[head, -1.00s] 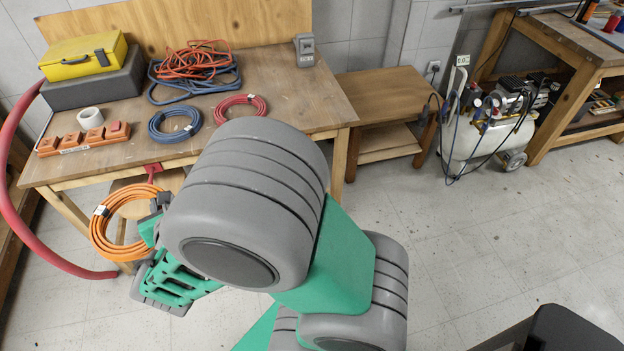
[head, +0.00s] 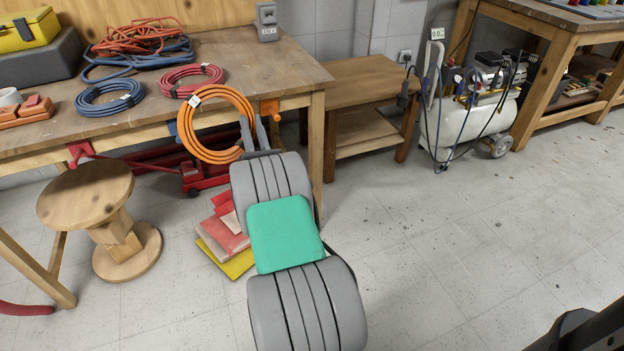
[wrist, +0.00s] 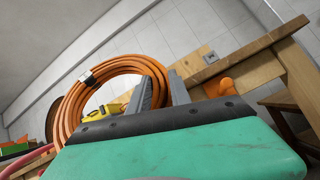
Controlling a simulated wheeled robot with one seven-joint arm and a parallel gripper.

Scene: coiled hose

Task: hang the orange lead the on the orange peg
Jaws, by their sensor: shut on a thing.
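The orange lead (head: 186,130) is a flat round coil with a white tag at its top. My gripper (head: 254,128) is shut on the right side of the coil and holds it upright in front of the workbench's front edge. The wrist view also shows the coil (wrist: 68,118), with its right side between the two grey fingers (wrist: 161,88). The orange peg (head: 270,107) is on the bench's front edge, just right of the coil and apart from it. In the wrist view the peg (wrist: 226,87) is right of the fingers.
A blue peg (head: 172,129), partly behind the coil, and a red peg (head: 82,151) are also on the bench front. Blue (head: 84,103) and red (head: 170,80) coils lie on the bench top. A wooden stool (head: 88,194) stands lower left. The floor at right is clear.

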